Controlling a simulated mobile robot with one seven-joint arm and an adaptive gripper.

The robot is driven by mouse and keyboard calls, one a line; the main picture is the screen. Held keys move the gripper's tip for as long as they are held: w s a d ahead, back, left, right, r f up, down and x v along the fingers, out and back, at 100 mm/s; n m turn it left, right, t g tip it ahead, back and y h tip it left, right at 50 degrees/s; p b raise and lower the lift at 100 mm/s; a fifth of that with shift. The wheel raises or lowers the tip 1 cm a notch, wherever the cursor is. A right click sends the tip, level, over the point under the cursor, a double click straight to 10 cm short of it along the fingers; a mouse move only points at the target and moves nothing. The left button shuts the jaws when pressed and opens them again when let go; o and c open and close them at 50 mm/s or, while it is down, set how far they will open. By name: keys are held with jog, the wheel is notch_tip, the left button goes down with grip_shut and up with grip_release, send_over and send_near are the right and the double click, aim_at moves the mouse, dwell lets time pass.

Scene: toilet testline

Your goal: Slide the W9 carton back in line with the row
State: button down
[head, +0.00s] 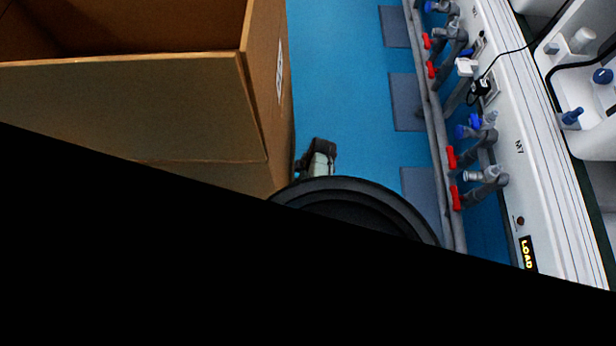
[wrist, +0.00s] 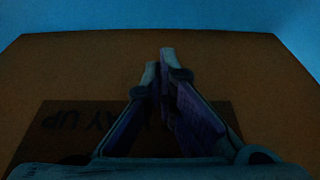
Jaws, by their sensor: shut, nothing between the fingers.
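A large brown open-topped carton (head: 140,110) fills the left of the head view, with a white label (head: 279,72) on its right side. No W9 mark is readable on it. My gripper (head: 318,160) is beside that carton's right side, low and partly hidden by my dark round arm part. In the wrist view, my gripper's fingers (wrist: 158,60) are shut and empty, in front of a brown carton face (wrist: 80,70). I cannot tell whether the fingertips touch the face.
Grey mats (head: 407,100) lie along the bench. Grey pipes and red-handled valves (head: 452,157) stick out from it. Black covers the bottom of the head view.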

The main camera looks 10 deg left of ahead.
jog(key=shift+a, duration=0.1)
jog(key=s+a+b, duration=0.2)
jog(key=s+a, duration=0.1)
jog(key=a, duration=0.9)
jog(key=s+a+b, duration=0.1)
jog(key=s+a, duration=0.2)
jog(key=a, duration=1)
jog(key=shift+b, duration=0.35)
jog(key=shift+r, duration=0.1)
